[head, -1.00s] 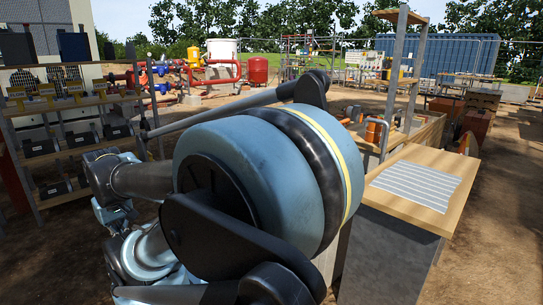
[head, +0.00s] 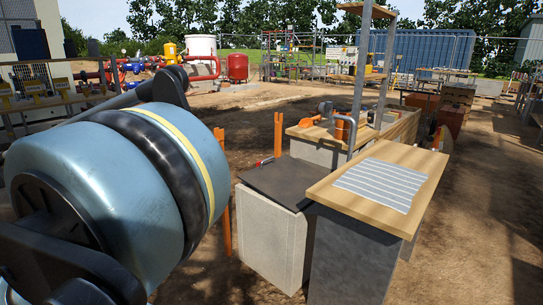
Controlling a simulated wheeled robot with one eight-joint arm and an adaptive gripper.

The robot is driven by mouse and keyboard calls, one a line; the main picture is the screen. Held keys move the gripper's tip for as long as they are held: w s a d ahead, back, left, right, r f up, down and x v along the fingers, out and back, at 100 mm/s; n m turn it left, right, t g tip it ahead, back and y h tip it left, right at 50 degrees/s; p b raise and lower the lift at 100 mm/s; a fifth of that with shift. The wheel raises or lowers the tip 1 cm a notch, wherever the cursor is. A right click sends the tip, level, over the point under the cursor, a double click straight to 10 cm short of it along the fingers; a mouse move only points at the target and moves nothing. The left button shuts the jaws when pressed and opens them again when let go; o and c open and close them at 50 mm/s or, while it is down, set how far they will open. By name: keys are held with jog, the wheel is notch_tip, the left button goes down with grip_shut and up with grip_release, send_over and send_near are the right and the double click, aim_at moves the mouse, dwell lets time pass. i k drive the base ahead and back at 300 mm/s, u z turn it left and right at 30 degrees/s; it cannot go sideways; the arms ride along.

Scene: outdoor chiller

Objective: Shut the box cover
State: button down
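A pale grey, block-shaped box (head: 268,238) stands on the ground in the middle of the head view. A dark flat panel (head: 290,182) lies level on its top. I cannot tell whether this panel is a hinged cover or whether this is the box of the task. No raised cover shows clearly. My arm's large blue joint with a black band and yellow stripe fills the left front and hides what is behind it. My gripper is not in view.
A wooden-topped counter (head: 427,165) with a striped sheet (head: 382,184) stands right of the box. Orange posts (head: 278,134) stand behind and left of the box. A wooden bench (head: 315,132) lies further back. Bare dirt is open at the right.

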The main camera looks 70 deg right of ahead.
aim_at(284, 179)
jog(key=z, duration=0.05)
jog(key=k, duration=0.9)
jog(key=z, duration=1.5)
jog(key=i, duration=1)
jog(key=u, duration=0.05)
